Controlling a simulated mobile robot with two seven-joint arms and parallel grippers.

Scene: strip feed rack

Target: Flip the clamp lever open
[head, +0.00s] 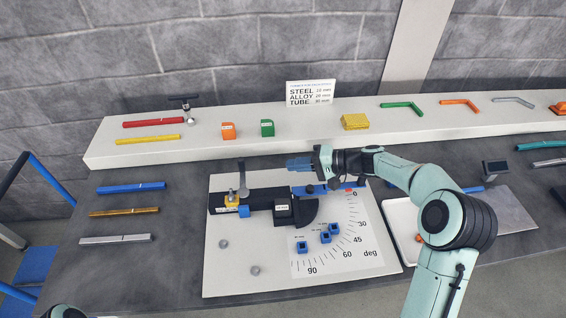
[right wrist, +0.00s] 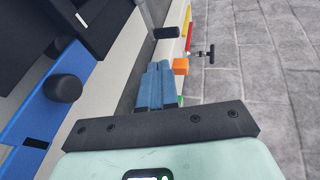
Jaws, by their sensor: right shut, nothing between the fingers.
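The clamp lever (head: 242,180) is a grey bar that stands up from the clamp at the left end of the black bending fixture (head: 261,200). In the right wrist view a dark cylindrical grip (right wrist: 166,33), probably the lever's end, shows ahead of my fingers. My right gripper (head: 290,164) has blue fingers and is shut and empty. It points left, above the fixture's right part, apart from the lever and to its right. Its closed fingers also show in the right wrist view (right wrist: 157,88). My left gripper is out of view.
A blue swing arm (head: 322,189) with a black knob (right wrist: 62,88) lies below my right gripper. A pale shelf (head: 300,141) behind holds an orange block (head: 228,131), a green block (head: 267,128) and coloured strips. Small blue blocks (head: 326,237) sit on the angle board (head: 235,280).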

